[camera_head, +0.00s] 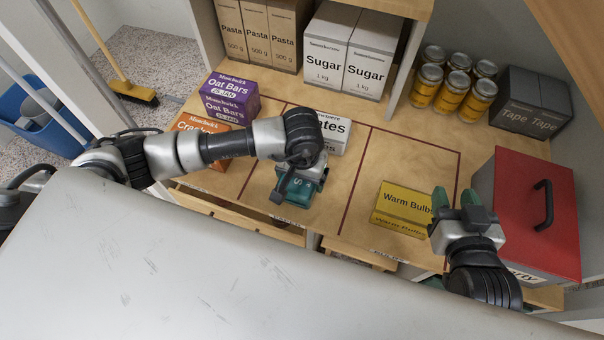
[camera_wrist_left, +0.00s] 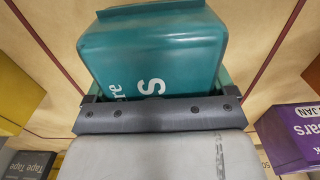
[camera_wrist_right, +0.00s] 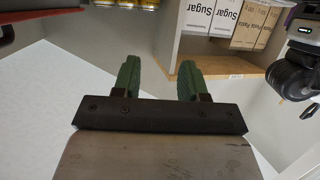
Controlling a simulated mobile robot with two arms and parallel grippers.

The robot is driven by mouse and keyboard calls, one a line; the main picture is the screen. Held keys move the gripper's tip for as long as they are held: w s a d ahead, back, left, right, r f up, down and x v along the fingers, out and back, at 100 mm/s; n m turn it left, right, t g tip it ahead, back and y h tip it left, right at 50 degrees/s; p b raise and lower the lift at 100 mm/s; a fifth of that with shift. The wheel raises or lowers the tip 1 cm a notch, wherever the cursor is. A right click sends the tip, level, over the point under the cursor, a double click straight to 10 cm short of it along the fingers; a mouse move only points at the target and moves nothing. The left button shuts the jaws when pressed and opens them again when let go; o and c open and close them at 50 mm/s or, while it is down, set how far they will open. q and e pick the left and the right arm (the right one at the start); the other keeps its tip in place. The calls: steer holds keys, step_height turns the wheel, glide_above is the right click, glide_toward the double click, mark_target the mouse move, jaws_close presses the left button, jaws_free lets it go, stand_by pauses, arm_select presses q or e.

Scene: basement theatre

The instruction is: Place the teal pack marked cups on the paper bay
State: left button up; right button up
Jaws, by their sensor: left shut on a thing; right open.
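My left gripper (camera_head: 299,181) points down over the shelf board and is shut on the teal pack (camera_wrist_left: 152,55). The pack, partly hidden under the gripper, also shows in the head view (camera_head: 291,198). Only part of its lettering shows, including a large "S". It is over the middle bay (camera_head: 345,170) between dark red lines, near the front edge; I cannot tell whether it touches the board. A white pack ending in "tes" (camera_head: 333,132) stands behind it in that bay. My right gripper (camera_head: 455,198) is open and empty, near the front right.
A yellow Warm Bulbs box (camera_head: 403,208) stands in the bay to the right. A red-lidded box (camera_head: 530,215) is further right. Oat Bars (camera_head: 230,97) and an orange box (camera_head: 200,124) stand left. Sugar (camera_head: 345,50), cans (camera_head: 455,85) and Tape (camera_head: 530,103) line the back.

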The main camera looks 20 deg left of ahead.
arm_select(q)
steer(key=o, duration=0.8)
steer(key=shift+r, duration=0.1)
